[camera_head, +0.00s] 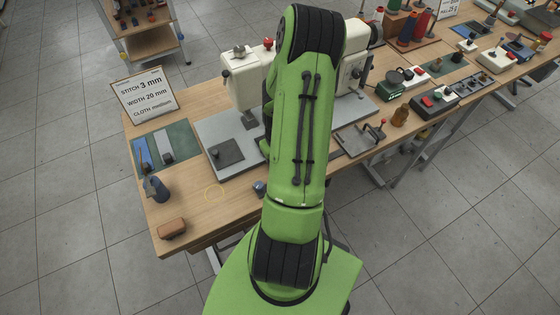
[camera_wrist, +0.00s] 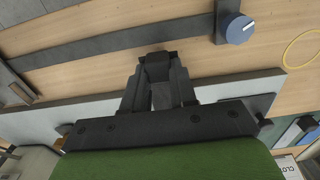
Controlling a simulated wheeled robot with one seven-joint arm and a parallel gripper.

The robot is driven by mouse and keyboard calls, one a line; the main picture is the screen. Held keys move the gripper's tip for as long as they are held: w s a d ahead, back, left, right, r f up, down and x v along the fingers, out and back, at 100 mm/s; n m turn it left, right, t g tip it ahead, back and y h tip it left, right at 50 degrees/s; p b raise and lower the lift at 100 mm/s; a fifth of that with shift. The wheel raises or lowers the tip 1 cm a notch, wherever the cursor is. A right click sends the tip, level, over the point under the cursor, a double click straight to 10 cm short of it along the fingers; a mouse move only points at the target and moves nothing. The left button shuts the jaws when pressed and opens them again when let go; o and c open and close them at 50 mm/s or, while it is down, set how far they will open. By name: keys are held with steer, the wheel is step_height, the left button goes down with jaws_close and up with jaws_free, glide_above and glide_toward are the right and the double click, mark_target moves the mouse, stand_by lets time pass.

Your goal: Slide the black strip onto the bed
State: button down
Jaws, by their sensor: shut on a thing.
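The black strip (camera_wrist: 100,46) runs as a long dark band across the wood tabletop in the wrist view. Its right end meets a dark piece with a blue knob (camera_wrist: 240,30). My gripper (camera_wrist: 158,72) is shut on a small black block at the strip's near edge; whether the block is part of the strip is hard to see. The bed (camera_wrist: 215,91) is the pale grey plate, its edge passing behind my fingers. In the head view the bed (camera_head: 208,131) lies under the sewing machine (camera_head: 243,78). My arm hides the strip and my gripper there.
A dark square plate (camera_head: 227,152) lies on the bed. The front-left tabletop is mostly clear.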

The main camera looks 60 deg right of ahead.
steer(key=shift+w+d+r+p, duration=0.15)
steer(key=shift+w+d, duration=0.5)
steer(key=shift+w, duration=0.5)
steer(key=shift+w+d+f+p, duration=0.1)
steer(key=shift+w+d+p, duration=0.1)
steer(key=shift+w+d, duration=0.7)
steer(key=shift+w+d+r+p, duration=0.15)
steer(key=shift+w+d, duration=0.25)
steer(key=shift+w, duration=1)
steer(key=shift+w+d+f, duration=0.1)
steer(key=shift+f, duration=0.15)
steer(key=shift+f+b, duration=0.3)
steer(key=shift+b, duration=0.2)
steer(key=c, duration=0.8)
jaws_free()
step_height(320, 180, up, 16)
steer(key=shift+f+p, duration=0.1)
steer(key=shift+p, duration=1.1)
